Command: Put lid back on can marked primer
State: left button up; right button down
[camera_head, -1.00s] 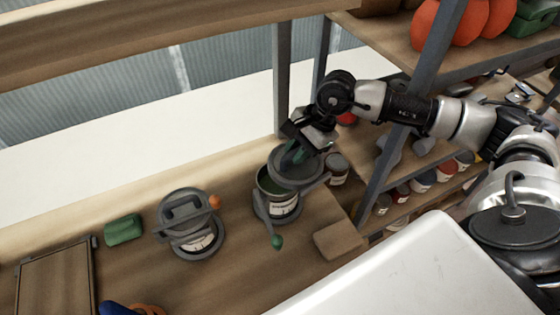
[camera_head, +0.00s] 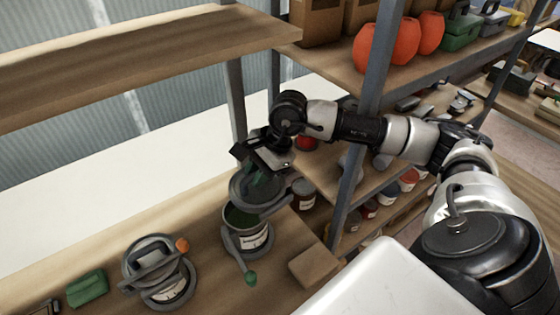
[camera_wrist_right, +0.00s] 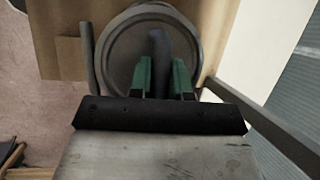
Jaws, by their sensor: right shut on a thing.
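My right gripper (camera_head: 262,176) is shut on the upright handle of a round grey lid (camera_head: 242,190). It holds the lid above an open grey can (camera_head: 247,238) with green contents, which stands on the wooden bench. The lid partly hides the can's mouth from the head camera and looks tilted and apart from it. The can has a white label, too small to read. In the right wrist view, the green fingertips (camera_wrist_right: 163,78) pinch the grey handle, with the lid (camera_wrist_right: 122,48) beyond. My left gripper is not in view.
A lidded grey can (camera_head: 158,268) stands to the left, beside an orange thing (camera_head: 182,245) and a green block (camera_head: 87,288). A green-tipped tool (camera_head: 250,278) is in front of the open can. A wooden block (camera_head: 314,266) and shelf post (camera_head: 362,150) stand to the right.

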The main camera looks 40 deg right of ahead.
aim_at(236, 185)
jog(key=shift+w+a+f+m, duration=0.2)
jog(key=shift+w+a+m, duration=0.1)
jog(key=shift+w+a, duration=0.7)
jog(key=shift+w+a+f+p, duration=0.15)
jog(key=shift+a+f+p, duration=0.15)
jog(key=shift+a, duration=0.15)
notch_tip(236, 185, down, 7)
jog(key=b, duration=0.4)
jog(key=shift+f+b, duration=0.35)
jog(key=shift+b, duration=1.15)
dwell(0.5)
jog(key=c, duration=0.5)
grip_release()
